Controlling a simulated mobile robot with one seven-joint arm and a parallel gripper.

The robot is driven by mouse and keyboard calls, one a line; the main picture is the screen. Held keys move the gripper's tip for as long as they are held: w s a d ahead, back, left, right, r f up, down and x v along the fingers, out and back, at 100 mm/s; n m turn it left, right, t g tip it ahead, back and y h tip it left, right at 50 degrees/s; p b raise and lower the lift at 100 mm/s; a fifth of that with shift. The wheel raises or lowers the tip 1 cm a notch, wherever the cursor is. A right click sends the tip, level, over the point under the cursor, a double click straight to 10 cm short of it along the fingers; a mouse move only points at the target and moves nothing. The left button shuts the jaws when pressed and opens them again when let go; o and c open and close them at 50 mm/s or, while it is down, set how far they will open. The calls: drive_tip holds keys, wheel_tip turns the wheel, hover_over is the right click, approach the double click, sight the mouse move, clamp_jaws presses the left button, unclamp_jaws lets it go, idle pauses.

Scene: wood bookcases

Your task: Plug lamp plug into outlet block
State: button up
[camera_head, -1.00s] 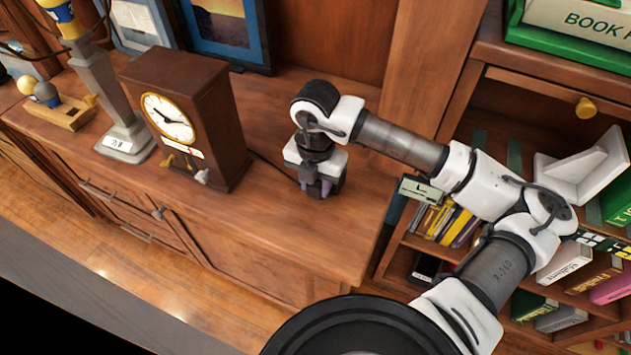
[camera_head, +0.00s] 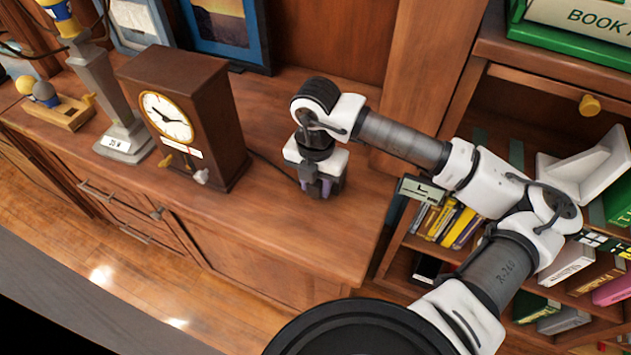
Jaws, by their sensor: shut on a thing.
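My gripper (camera_head: 320,187) points down at the right part of the wooden cabinet top, right of the clock. It is shut on the lamp plug, which the fingers mostly hide; small purple patches show between them. A dark cord (camera_head: 268,163) runs from behind the clock to the gripper. A grey column (camera_head: 103,88) with a labelled base, which looks like the lamp, stands left of the clock; its top is cut off. I cannot make out the outlet block; the gripper may hide it. I cannot tell whether the plug touches anything below.
A brown clock (camera_head: 195,115) stands close left of my gripper. A wooden holder (camera_head: 62,112) with rounded pieces lies at far left. Framed pictures (camera_head: 222,30) lean behind. A bookshelf (camera_head: 470,100) with books stands right. The cabinet top (camera_head: 275,225) is clear in front of my gripper.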

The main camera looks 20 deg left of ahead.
drive_tip(key=shift+w+b, duration=0.3)
drive_tip(key=shift+w, duration=0.3)
drive_tip(key=o, duration=1.1)
drive_tip(key=shift+r, duration=0.1)
wheel_tip(320, 180, up, 14)
drive_tip(key=shift+f+b, duration=0.15)
drive_tip(key=shift+b, duration=0.65)
